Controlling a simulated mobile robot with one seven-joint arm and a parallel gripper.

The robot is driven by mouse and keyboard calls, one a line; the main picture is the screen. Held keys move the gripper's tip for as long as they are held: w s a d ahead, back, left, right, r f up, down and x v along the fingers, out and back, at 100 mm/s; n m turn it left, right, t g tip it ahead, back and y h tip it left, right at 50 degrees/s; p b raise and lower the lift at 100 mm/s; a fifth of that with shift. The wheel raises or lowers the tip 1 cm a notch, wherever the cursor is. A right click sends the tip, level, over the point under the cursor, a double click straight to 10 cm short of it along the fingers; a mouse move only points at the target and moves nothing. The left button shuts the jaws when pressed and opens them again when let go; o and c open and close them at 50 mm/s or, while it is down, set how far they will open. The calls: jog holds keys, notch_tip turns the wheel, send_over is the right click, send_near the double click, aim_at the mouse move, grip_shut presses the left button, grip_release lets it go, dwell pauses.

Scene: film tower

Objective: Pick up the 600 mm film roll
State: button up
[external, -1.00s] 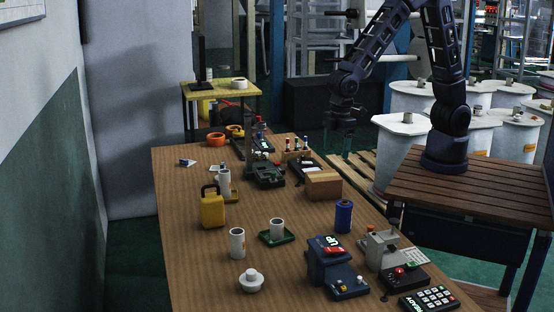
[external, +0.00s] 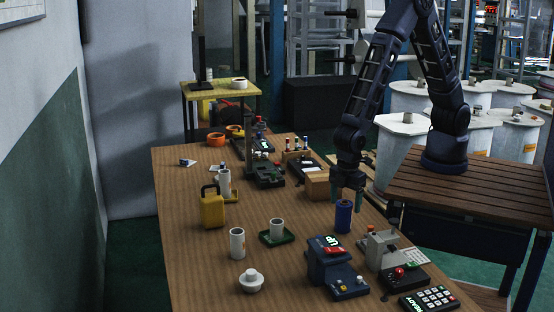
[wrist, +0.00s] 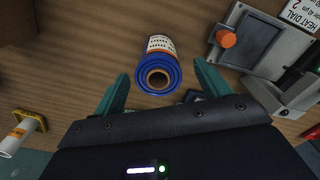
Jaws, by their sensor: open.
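A blue film roll (external: 343,217) stands upright on the wooden table, right of the middle. In the wrist view the blue roll (wrist: 158,65) shows its open core end and a white and orange label, too small to read. My gripper (external: 348,190) points down just above the roll's top. In the wrist view my gripper (wrist: 161,75) has its green fingers apart, one on each side of the roll's near end, with nothing held. White rolls also stand on the table: one alone (external: 237,243), one (external: 277,228) on a green tray (external: 272,241). I cannot read sizes on them.
A yellow container (external: 212,210) stands at left.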

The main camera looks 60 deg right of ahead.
aim_at(344, 215)
jog(key=shift+w+f, duration=0.15)
jog(key=shift+f, duration=2.55)
jog(key=shift+c, duration=0.2)
jog(key=shift+a, duration=0.1)
jog(key=c, duration=1.1)
